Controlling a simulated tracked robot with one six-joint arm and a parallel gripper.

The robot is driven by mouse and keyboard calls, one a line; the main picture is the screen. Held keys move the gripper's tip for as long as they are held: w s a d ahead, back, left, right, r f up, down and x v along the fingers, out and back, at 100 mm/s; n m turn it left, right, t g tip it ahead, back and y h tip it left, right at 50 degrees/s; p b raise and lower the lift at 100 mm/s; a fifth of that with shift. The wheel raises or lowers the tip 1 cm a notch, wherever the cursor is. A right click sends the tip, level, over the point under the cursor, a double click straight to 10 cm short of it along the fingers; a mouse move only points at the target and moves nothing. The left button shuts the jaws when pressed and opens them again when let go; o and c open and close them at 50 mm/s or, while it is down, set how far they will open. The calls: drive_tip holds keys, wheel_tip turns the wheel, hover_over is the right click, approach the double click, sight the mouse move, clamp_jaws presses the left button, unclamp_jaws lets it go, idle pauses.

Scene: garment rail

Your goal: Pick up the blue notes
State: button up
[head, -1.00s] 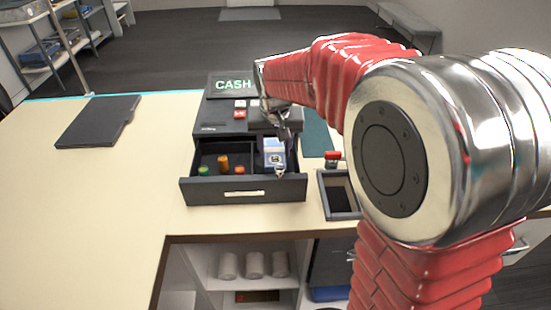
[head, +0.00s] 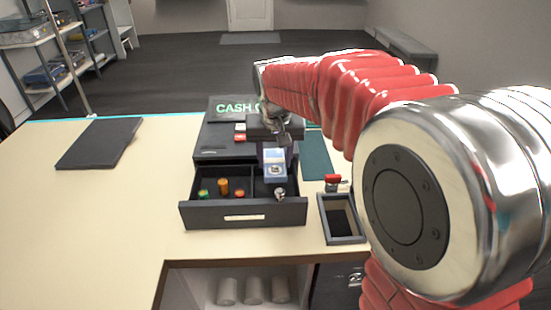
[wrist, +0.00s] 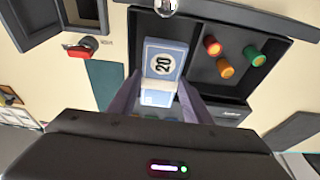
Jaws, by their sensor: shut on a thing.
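The blue notes (head: 275,170) are a pale blue bundle with a white band, above the right compartment of the open cash drawer (head: 243,217). In the wrist view the bundle (wrist: 163,62) shows a dark "20" and sits between two purple-grey fingers. My gripper (head: 274,148) is shut on the notes from above and holds them, seemingly a little clear of the drawer floor. The fingers also show in the wrist view (wrist: 160,92). The underside of the notes is hidden.
Green, orange and red coin stacks (head: 222,188) stand in the left compartment. A silver ball (head: 280,194) is at the drawer's front edge. A dark open box (head: 342,220) and a red-topped item (head: 333,182) are at right. A dark folder (head: 100,143) lies left; the counter between is clear.

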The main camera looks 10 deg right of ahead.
sight(274, 163)
drive_tip(key=shift+r, duration=0.1)
drive_tip(key=shift+r, duration=2.4)
